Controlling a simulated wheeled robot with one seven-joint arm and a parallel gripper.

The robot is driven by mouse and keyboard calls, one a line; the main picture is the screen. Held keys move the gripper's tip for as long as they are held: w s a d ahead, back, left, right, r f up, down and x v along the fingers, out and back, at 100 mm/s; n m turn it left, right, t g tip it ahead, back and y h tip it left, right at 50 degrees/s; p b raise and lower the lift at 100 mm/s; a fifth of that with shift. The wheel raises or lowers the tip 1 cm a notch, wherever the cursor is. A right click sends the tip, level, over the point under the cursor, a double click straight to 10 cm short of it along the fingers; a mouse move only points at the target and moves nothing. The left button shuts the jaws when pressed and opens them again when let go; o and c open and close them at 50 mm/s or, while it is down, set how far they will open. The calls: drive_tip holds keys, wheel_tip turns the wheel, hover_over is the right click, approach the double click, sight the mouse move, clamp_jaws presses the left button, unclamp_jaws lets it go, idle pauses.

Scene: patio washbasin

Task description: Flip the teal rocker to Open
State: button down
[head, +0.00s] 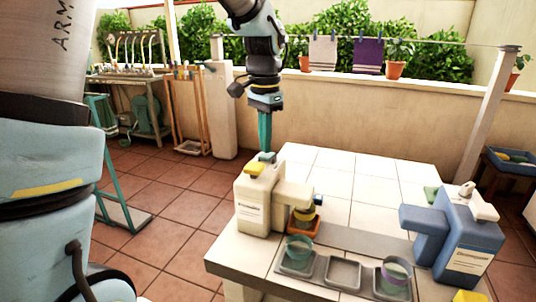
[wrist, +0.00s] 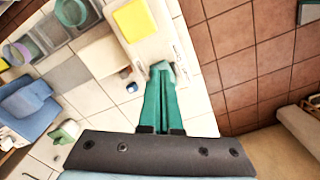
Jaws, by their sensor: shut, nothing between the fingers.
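A cream dispenser (head: 252,207) stands at the left of the white tiled counter, its spout pointing right. On its top are a yellow pad (head: 254,169) and, behind it, a small teal piece (head: 267,157) that looks like the teal rocker. My gripper (head: 265,148) points straight down just above this piece, its teal fingers shut and empty. In the wrist view the fingertips (wrist: 161,68) overlap the dispenser's top edge beside the yellow pad (wrist: 134,20). The fingers largely hide the rocker there. I cannot tell whether they touch it, or which way it is tilted.
A blue dispenser (head: 469,237) stands at the right of the counter. A teal cup (head: 299,248) and a purple-and-green cup (head: 396,270) sit in grey trays at the front, with an empty tray (head: 343,272) between them. The counter's back (head: 340,163) is clear.

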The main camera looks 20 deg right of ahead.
sight(262, 156)
drive_tip(key=shift+f+b, duration=0.4)
drive_tip(key=shift+f, duration=0.4)
idle(0.4)
wheel_tip(262, 156, up, 7)
drive_tip(key=p, duration=0.6)
idle(0.5)
drive_tip(key=shift+w+a+f, duration=0.1)
drive_tip(key=shift+w+a, duration=0.05)
drive_tip(key=shift+a, duration=0.15)
drive_tip(key=s+a+f+n, duration=0.1)
drive_tip(key=a+n, duration=0.3)
drive_tip(key=a, duration=0.6)
drive_tip(key=s+a+f+n+t, duration=0.1)
drive_tip(key=s+a+f+n, duration=0.1)
drive_tip(key=a+n, duration=0.3)
drive_tip(key=s+a+f+n, duration=0.1)
drive_tip(key=a+f+n, duration=0.3)
drive_tip(key=a, duration=1)
drive_tip(key=shift+s+a+n+t, duration=0.15)
drive_tip(key=shift+a+n+t, duration=0.15)
